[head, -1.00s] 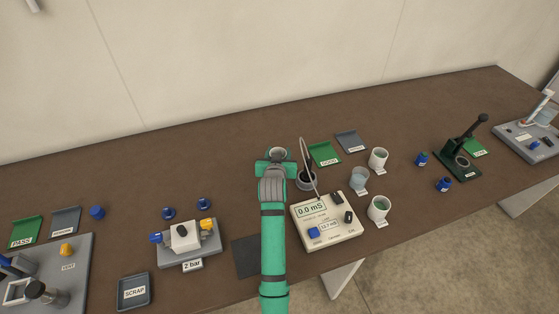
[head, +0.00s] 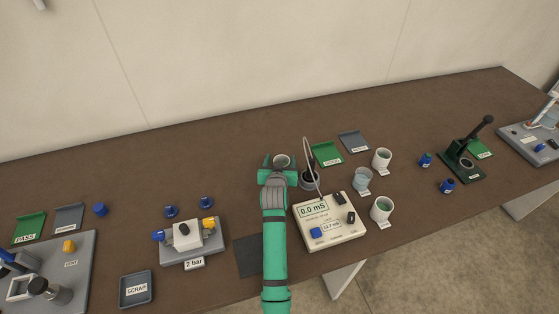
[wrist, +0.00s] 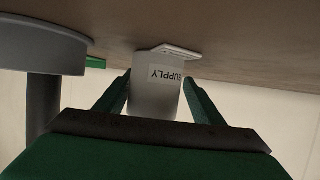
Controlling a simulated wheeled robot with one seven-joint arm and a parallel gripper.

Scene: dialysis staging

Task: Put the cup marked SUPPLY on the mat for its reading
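The white cup marked SUPPLY (wrist: 154,98) stands upside down in the wrist picture, with a white label card at its foot against the brown table. In the head view the cup (head: 282,159) shows just beyond my gripper (head: 281,164). My gripper's two fingers (wrist: 157,88) are spread on either side of the cup; a gap shows in the head view, and I see no firm grip. A dark square mat (head: 247,256) lies left of the meter, partly hidden by my arm.
The meter (head: 330,222) reads 0.0 mS, with a probe on a bent cable over a dark round holder (head: 307,181). Several other cups stand right of it, one of them (head: 381,209) near the front. Green and grey trays (head: 326,154) lie behind. A valve block (head: 194,241) is left.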

